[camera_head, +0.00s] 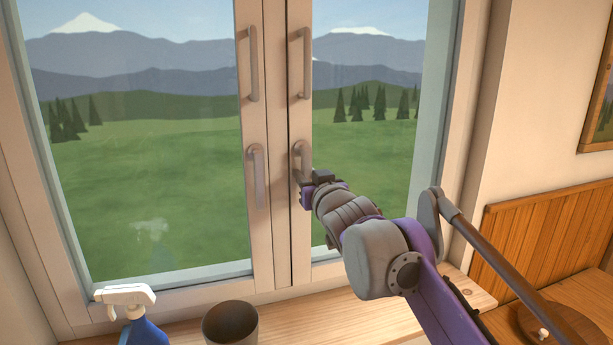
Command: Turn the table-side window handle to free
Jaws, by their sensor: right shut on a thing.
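The right-hand window handle (302,152), grey, sits on the right sash on the side of the wooden table. Its upper part shows and it points down; my gripper hides its lower end. My right gripper (303,182) is shut on this handle, its arm coming in from the lower right. The left sash has a like grey handle (258,178) that hangs down. Both sashes look closed, with their inner frames side by side. My left gripper is not in view.
Grey pulls (253,63) and (305,63) sit higher on the sashes. On the sill below stand a blue and white spray bottle (143,325) and a dark pot (230,325). A brown lamp-like arm (495,260) stands at right by the wooden table (590,290).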

